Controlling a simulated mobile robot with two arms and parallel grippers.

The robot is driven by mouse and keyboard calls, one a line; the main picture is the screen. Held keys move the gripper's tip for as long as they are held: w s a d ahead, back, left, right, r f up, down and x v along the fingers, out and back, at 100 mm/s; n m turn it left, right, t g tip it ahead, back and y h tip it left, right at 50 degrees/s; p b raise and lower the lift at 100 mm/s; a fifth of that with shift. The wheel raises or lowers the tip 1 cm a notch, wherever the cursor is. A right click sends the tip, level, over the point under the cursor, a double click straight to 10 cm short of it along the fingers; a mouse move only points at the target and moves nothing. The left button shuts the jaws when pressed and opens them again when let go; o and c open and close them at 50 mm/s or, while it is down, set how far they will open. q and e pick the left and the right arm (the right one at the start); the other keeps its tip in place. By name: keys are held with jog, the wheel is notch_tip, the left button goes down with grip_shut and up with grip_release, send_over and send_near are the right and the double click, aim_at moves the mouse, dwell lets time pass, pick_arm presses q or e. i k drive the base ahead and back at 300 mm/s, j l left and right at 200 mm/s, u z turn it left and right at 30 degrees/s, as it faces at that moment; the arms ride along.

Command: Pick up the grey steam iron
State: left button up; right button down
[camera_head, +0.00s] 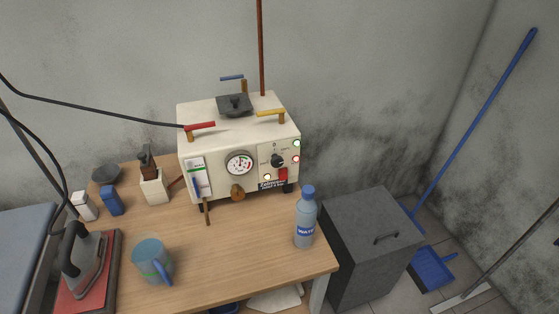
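The grey steam iron (86,260) stands at the lower left of the head view. It rests on a red pad with a dark frame (72,299) at the left end of the wooden table. Its dark handle points up and its soleplate edge faces right. A dark hose or cord runs near it from the upper left. Neither of my grippers shows in this view.
A blue mug (150,259) stands right of the iron. A cream steam generator (238,158) fills the table's back. A water bottle (305,218) stands at the right edge. A padded board (22,245) lies left. A grey cabinet (367,246) stands right of the table.

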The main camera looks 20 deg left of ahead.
aim_at(82, 257)
jog(key=u, duration=2.15)
